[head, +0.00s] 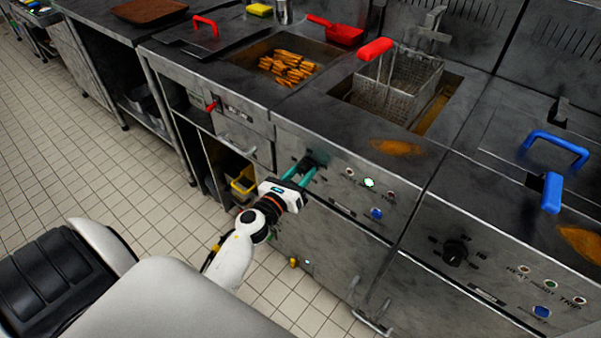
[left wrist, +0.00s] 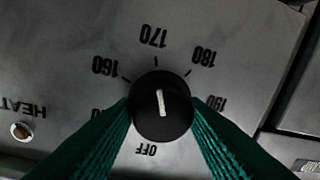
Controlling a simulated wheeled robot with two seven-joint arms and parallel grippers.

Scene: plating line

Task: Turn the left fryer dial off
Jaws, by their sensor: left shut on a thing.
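The left fryer dial (left wrist: 162,125) is a round black knob on the steel front panel, ringed by printed marks 160, 170, 180, 190 and OFF. Its white line (left wrist: 160,103) lies along the direction between 170 and OFF; I cannot tell which end is the pointer. My left gripper (head: 310,170) has its green fingers closed on opposite sides of this knob; they also show in the left wrist view (left wrist: 162,118). In the head view the fingers mostly hide the knob. My right gripper is not in view.
The right fryer has its own black dial (head: 455,252). A green lamp (head: 369,183) and a blue switch (head: 376,214) sit right of my left gripper. A fry basket (head: 395,85) with a red handle stands above. The tiled floor (head: 70,160) at left is clear.

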